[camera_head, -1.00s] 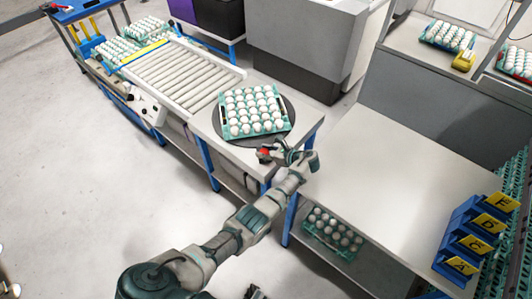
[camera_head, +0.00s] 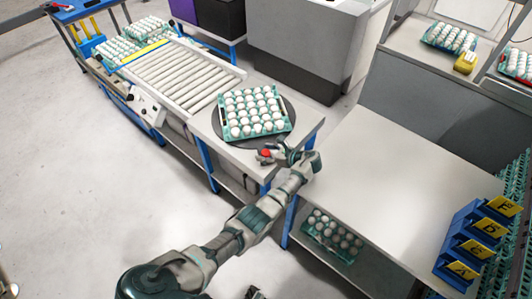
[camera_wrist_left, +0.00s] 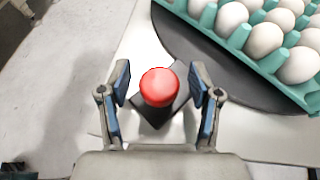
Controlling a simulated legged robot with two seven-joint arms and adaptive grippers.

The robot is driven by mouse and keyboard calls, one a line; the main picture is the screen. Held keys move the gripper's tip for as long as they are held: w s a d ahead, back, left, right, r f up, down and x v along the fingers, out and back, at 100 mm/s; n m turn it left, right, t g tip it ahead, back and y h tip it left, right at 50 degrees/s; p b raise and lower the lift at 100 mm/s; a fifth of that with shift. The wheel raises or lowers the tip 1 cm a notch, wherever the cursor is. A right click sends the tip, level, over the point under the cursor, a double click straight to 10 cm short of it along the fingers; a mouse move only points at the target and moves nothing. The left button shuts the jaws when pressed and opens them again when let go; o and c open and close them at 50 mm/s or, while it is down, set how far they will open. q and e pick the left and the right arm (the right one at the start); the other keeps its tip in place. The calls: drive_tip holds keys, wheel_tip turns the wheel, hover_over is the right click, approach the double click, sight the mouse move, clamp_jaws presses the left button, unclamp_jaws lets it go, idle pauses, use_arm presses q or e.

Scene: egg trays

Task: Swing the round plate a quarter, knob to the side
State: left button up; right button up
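The round plate (camera_head: 217,126) is dark grey and lies on the white table at the end of the roller conveyor. A teal tray of white eggs (camera_head: 254,112) rests on it. A red knob (camera_head: 266,153) sits at the plate's near edge; in the left wrist view the red knob (camera_wrist_left: 159,87) stands on a dark tab beside the plate rim (camera_wrist_left: 190,45). My left gripper (camera_head: 277,154) is at the knob; in the left wrist view its open fingers (camera_wrist_left: 160,95) are on either side of the knob, with gaps showing. The right gripper is not identifiable.
The roller conveyor (camera_head: 190,78) meets the table at the left. A wide bare worktop (camera_head: 390,180) lies to the right, with blue lettered holders (camera_head: 470,242) at its far right. Another egg tray (camera_head: 333,235) is on the shelf below.

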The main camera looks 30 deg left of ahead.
use_arm(q)
drive_tip(key=shift+d+r, duration=0.1)
drive_tip(key=shift+d, duration=0.2)
drive_tip(key=v, duration=1.1)
drive_tip(key=shift+d, duration=0.25)
drive_tip(key=shift+w, duration=0.1)
